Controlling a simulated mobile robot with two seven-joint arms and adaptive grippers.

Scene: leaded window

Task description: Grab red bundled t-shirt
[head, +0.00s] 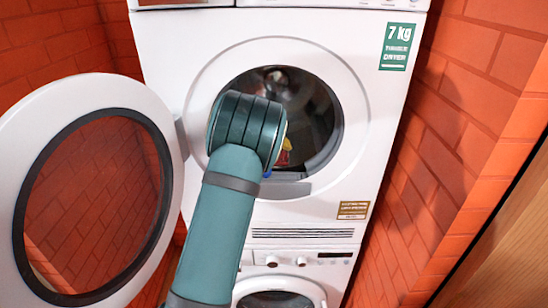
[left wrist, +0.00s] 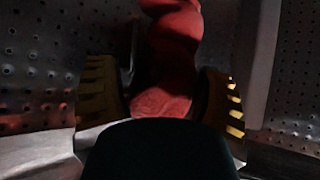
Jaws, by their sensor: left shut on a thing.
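The red bundled t-shirt (left wrist: 172,40) is inside the dryer drum, a twisted red cloth running up from between the fingers in the left wrist view. My left gripper (left wrist: 163,95) has its yellow-edged fingers on both sides of the cloth and is shut on it. In the head view my left arm reaches up to the dryer opening and covers much of it. A small red and yellow patch shows beside the arm; I cannot tell cloth from finger there. My right gripper is in neither view.
The white dryer (head: 365,40) has its round door (head: 62,125) swung open to the left. The opening's rim (head: 352,110) surrounds my arm. The perforated metal drum wall (left wrist: 45,50) is close around the gripper. Another machine (head: 325,275) stands below. A brick wall (head: 470,110) is at right.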

